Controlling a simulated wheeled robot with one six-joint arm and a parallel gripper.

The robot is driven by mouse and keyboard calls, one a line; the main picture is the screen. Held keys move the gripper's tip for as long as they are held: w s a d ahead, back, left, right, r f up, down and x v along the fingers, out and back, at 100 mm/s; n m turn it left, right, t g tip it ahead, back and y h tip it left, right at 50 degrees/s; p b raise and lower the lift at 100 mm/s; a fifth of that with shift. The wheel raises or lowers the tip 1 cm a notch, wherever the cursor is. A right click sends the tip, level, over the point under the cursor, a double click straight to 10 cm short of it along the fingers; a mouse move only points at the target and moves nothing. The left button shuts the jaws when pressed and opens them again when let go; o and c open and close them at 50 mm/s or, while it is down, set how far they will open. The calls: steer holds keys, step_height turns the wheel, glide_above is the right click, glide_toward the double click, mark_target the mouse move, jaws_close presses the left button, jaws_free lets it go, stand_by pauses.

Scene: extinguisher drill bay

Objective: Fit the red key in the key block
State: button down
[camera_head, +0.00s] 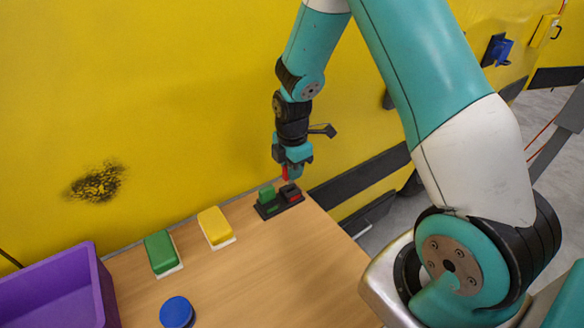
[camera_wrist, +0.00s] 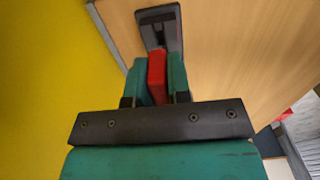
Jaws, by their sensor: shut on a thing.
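The red key (camera_head: 285,173) is held upright between the fingers of my gripper (camera_head: 291,168), above the key block (camera_head: 278,208). In the wrist view the red key (camera_wrist: 157,78) sits between the two teal fingers of my gripper (camera_wrist: 158,62). The grey block (camera_wrist: 173,13) shows just beyond the key's tip. Whether key and block touch is unclear.
On the wooden table (camera_head: 235,275) are a yellow block (camera_head: 215,226), a green block (camera_head: 160,252), a blue disc (camera_head: 176,312) and a purple bin (camera_head: 55,290). A yellow wall (camera_head: 180,90) stands close behind. The table's middle is clear.

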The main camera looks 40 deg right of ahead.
steer(key=shift+f+b, duration=1.4)
steer(key=shift+f, duration=0.65)
steer(key=c, duration=1)
jaws_free()
steer(key=shift+r, duration=0.1)
step_height(320, 180, up, 17)
steer(key=shift+r+b, duration=0.2)
steer(key=shift+b, duration=0.3)
steer(key=s+a+r+m+y, duration=0.1)
steer(key=s+a+r+m, duration=0.1)
steer(key=s+a, duration=0.4)
steer(key=s+a+r+m+y, duration=0.1)
steer(key=s+a+m, duration=0.4)
steer(key=s, duration=0.4)
steer(key=s+a+r+m+y, duration=0.2)
steer(key=s+a+m, duration=0.2)
steer(key=s+a, duration=0.3)
steer(key=shift+s+r, duration=0.3)
steer(key=shift+s, duration=0.1)
